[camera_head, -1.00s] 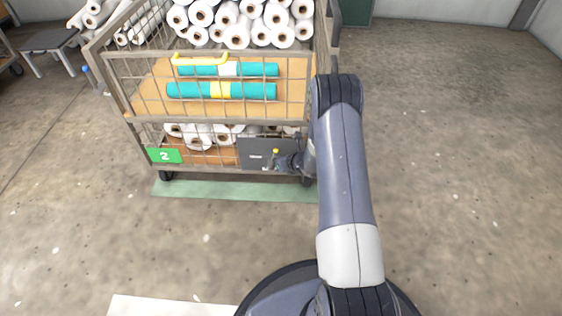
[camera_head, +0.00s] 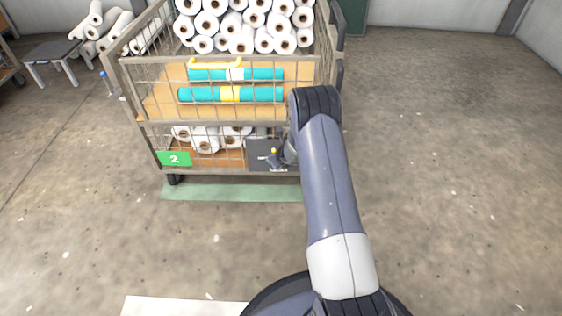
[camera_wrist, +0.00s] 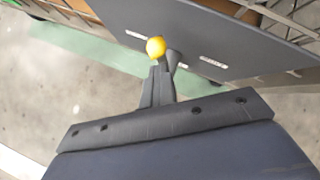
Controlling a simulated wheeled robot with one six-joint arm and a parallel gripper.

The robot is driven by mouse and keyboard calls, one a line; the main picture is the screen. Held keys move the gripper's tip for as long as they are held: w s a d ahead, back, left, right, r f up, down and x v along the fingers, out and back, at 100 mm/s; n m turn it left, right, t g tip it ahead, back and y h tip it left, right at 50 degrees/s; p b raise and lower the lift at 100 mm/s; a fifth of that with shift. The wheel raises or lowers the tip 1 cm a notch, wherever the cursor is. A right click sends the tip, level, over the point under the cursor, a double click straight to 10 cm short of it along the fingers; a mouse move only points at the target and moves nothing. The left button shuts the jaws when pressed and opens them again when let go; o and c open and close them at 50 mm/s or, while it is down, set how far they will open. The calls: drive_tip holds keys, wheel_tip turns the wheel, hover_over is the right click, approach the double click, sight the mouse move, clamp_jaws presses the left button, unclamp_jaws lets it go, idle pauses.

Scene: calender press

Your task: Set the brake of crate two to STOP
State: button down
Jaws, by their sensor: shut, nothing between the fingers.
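Crate two is a wire cage trolley with a green "2" sign (camera_head: 174,159) at its lower left. Its dark brake plate (camera_head: 260,151) sits low on the front, right of the sign. Small white labels (camera_wrist: 213,62) show on the plate, too small to read surely. My gripper (camera_wrist: 160,68) is shut and empty, its fingertips right at the knob; whether they touch it I cannot tell. My arm hides the plate's right part in the head view.
Crate two carries white rolls (camera_head: 245,25), two teal rolls (camera_head: 232,94) and a yellow handle bar (camera_head: 214,65). It stands by a green floor strip (camera_head: 230,192). A grey stool (camera_head: 57,58) stands at the far left. The floor on the right is clear.

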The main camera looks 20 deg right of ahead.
drive_tip(key=a+h+p, duration=0.1)
drive_tip(key=w+a+n+h+p, duration=0.1)
drive_tip(key=p, duration=0.1)
drive_tip(key=shift+f+g, duration=0.1)
drive_tip(key=shift+g, duration=0.3)
drive_tip(key=shift+r+p, duration=0.8)
drive_tip(key=shift+p, duration=0.05)
drive_tip(key=shift+s, duration=0.1)
